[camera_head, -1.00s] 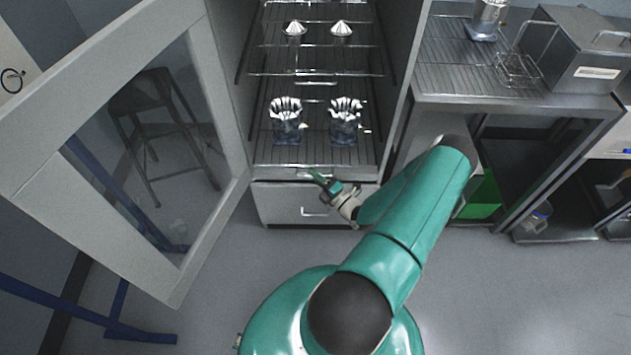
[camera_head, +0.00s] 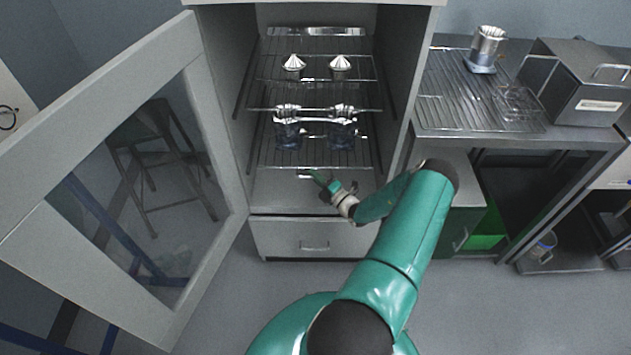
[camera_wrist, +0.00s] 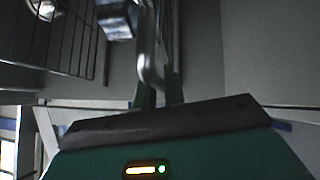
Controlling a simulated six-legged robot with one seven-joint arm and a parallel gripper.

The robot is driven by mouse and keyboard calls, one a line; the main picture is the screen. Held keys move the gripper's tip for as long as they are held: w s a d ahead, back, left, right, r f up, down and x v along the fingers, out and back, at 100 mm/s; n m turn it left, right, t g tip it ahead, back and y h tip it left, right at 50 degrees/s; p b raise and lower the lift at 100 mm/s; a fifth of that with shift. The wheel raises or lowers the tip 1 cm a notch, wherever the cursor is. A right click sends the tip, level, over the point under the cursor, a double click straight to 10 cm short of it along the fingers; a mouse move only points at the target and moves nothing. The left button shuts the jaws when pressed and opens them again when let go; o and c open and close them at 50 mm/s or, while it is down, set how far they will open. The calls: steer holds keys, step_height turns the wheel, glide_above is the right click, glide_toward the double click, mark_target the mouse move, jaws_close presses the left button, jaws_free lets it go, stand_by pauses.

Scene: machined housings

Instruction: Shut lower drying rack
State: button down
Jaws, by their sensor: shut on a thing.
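The lower drying rack (camera_head: 314,159) is a wire shelf inside the open cabinet. Its front edge sits back from the cabinet front, above a bare cabinet floor. Two dark blue and silver housings stand on it, left (camera_head: 288,134) and right (camera_head: 342,134), partly hidden by the shelf above. My gripper (camera_head: 316,176) is at the rack's front edge, shut on its handle. In the wrist view, the curved metal handle (camera_wrist: 149,68) runs between my two green fingers (camera_wrist: 158,92). The rack's wires (camera_wrist: 66,42) show at upper left.
The glass cabinet door (camera_head: 150,170) stands open at the left. A closed drawer (camera_head: 313,237) lies below. A steel bench (camera_head: 520,139) stands right.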

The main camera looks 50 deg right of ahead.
steer(key=shift+w+d, duration=0.1)
steer(key=shift+d, duration=0.1)
steer(key=c, duration=1.5)
jaws_free()
steer(key=shift+w, duration=0.1)
steer(key=s, duration=0.4)
steer(key=s+f, duration=0.1)
steer(key=s, duration=0.8)
steer(key=shift+s+a+f, duration=0.3)
steer(key=shift+s+f, duration=0.1)
